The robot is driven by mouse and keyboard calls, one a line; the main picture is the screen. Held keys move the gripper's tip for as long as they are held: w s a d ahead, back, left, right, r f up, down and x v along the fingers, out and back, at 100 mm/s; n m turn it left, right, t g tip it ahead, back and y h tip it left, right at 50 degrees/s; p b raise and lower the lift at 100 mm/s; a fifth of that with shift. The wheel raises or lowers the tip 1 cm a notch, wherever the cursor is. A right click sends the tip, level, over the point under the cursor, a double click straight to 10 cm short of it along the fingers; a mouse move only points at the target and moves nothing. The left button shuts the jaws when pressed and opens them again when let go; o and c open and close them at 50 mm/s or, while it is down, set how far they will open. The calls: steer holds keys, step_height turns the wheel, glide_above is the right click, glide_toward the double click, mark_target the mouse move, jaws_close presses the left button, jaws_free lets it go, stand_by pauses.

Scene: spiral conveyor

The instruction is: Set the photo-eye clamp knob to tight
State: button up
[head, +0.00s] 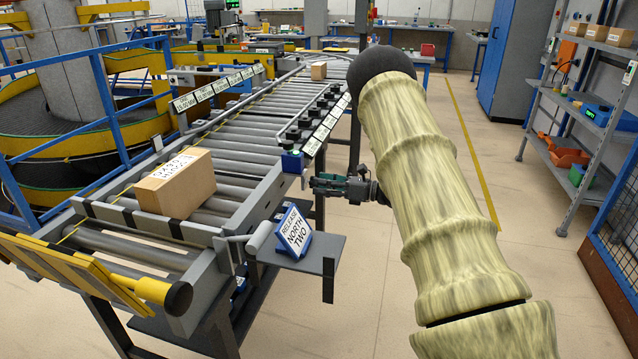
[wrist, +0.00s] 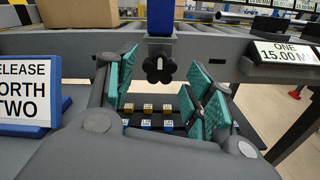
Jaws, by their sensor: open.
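The clamp knob (wrist: 153,70) is a small black lobed knob on the grey conveyor side rail, below a blue post, in the wrist view. A small pale mark shows at its right side; I cannot read its setting. My gripper (wrist: 164,84) is open, with green pads on either side of the knob in the picture and no visible contact. In the head view my gripper (head: 314,184) is beside the rail, just right of and below the blue photo-eye body (head: 291,162). The knob is too small to make out there.
A blue sign reading "RELEASE NORTH TWO" (head: 294,232) stands on a grey shelf (head: 318,250) left of my gripper. A cardboard box (head: 176,183) rests on the rollers. Several small yellow and blue blocks (wrist: 147,124) lie low behind my gripper. Floor to the right is clear.

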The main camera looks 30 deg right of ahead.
steer(key=shift+x, duration=0.85)
steer(key=c, duration=1)
